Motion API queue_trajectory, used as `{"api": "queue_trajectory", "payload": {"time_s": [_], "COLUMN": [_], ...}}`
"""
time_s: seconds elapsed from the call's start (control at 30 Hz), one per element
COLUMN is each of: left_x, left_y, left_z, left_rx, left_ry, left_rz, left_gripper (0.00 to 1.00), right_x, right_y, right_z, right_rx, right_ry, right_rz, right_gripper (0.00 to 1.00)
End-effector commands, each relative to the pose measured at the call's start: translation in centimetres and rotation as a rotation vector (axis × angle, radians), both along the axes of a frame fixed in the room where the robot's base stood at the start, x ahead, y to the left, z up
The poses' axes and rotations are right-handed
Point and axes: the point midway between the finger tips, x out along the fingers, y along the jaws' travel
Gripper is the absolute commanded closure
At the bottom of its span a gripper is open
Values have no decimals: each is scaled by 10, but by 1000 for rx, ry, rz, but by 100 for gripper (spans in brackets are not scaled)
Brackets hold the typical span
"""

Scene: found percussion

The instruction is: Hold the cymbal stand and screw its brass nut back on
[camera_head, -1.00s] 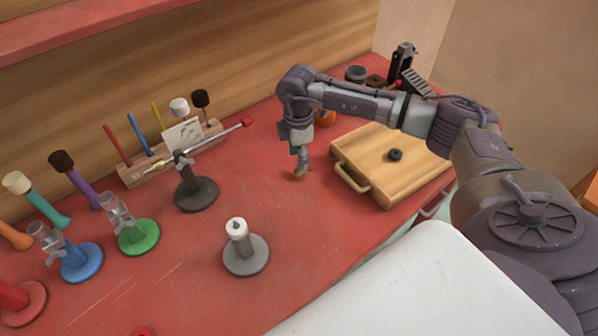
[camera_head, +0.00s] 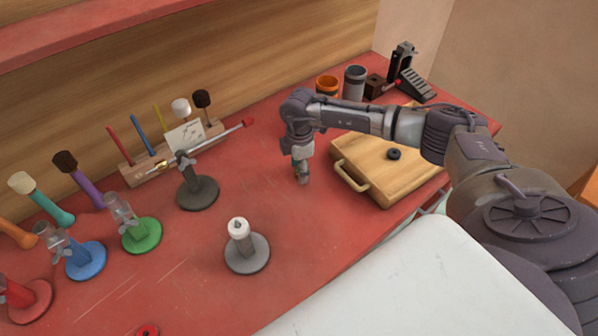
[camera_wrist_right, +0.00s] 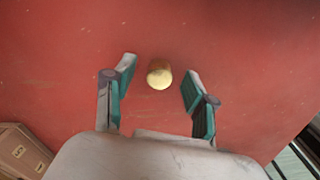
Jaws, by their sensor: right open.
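The brass nut (camera_wrist_right: 160,75) lies on the red worktop. In the right wrist view it sits between the two open fingers of my right gripper (camera_wrist_right: 158,90), slightly ahead of the tips, not visibly touched. In the head view my right gripper (camera_head: 302,178) points down at the worktop left of the wooden board, and the nut cannot be made out there. A grey stand with a round base (camera_head: 247,256) and a white top, likely the cymbal stand, stands upright to the front left of the gripper. My left gripper is not in view.
A wooden board (camera_head: 385,185) with a handle and a black ring lies right of the gripper. A dark stand (camera_head: 197,193) holds a slanted rod behind the grey stand. Green (camera_head: 141,236) and blue (camera_head: 85,261) stands are at left. Worktop between grey stand and gripper is clear.

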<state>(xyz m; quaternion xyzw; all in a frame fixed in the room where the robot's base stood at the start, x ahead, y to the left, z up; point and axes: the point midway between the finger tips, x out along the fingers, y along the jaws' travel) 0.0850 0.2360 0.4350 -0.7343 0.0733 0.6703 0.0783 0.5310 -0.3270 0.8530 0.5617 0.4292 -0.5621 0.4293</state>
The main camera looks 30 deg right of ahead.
Motion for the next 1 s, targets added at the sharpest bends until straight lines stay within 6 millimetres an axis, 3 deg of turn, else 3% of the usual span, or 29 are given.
{"api": "queue_trajectory", "payload": {"time_s": [0.1,0.4,0.77,1.0], "left_x": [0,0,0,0], "left_y": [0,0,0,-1], "left_z": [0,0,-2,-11], "left_rx": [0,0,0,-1], "left_ry": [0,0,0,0], "left_rz": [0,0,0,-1], "left_gripper": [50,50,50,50], "right_x": [0,0,1,1], "right_y": [0,0,0,0], "right_z": [0,1,4,32], "right_rx": [0,0,1,2], "right_ry": [0,0,-1,-6], "right_rz": [0,-1,-1,-1], "right_gripper": [48,98,98,98]}}
